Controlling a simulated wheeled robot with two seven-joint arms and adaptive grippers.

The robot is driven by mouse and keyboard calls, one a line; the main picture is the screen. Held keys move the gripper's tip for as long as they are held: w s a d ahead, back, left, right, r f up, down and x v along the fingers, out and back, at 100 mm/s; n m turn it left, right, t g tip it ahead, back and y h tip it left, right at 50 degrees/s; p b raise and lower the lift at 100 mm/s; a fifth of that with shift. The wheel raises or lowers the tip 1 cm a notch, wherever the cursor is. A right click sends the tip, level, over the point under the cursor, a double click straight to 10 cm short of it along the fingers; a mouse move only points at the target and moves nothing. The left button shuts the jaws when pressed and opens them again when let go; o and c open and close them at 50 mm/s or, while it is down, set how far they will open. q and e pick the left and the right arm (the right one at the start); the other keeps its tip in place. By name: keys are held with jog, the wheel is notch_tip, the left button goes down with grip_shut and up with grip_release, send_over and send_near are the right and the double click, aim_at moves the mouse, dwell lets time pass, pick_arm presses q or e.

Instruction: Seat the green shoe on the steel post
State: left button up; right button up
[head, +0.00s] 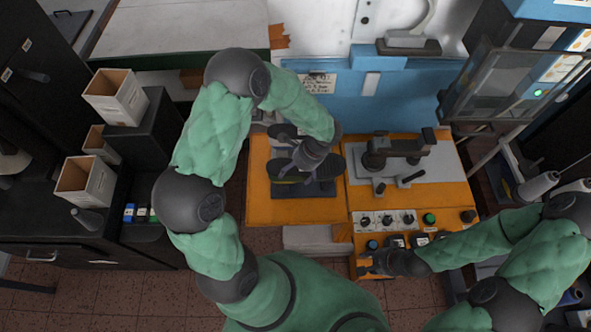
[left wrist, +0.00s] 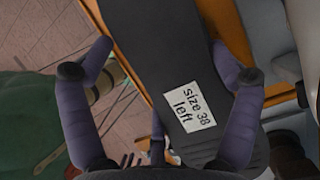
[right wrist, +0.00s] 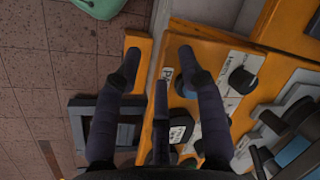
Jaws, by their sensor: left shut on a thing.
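My left gripper (head: 312,158) is over the left orange bench top. In the left wrist view its fingers (left wrist: 165,75) lie either side of a long dark sole (left wrist: 165,50) with a white label (left wrist: 188,105) reading "size 38 left". In the head view a shoe (head: 290,178) with a yellow-green patch shows below that gripper, largely covered by it, above a dark plate (head: 305,190). I cannot make out the steel post. My right gripper (head: 376,263) is open and empty beside the control panel; its fingers stand apart in the right wrist view (right wrist: 160,62).
A clamp-like machine (head: 400,148) on a grey plate stands right of the shoe. The control panel (head: 400,220) with knobs and a green button is in front of it. A blue panel (head: 400,95) closes off the back. Cartons (head: 85,180) stand far left.

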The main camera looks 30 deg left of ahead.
pick_arm(q)
jog(key=shift+f, duration=0.1)
dwell(0.3)
jog(key=o, duration=1.4)
jog(key=v, duration=1.2)
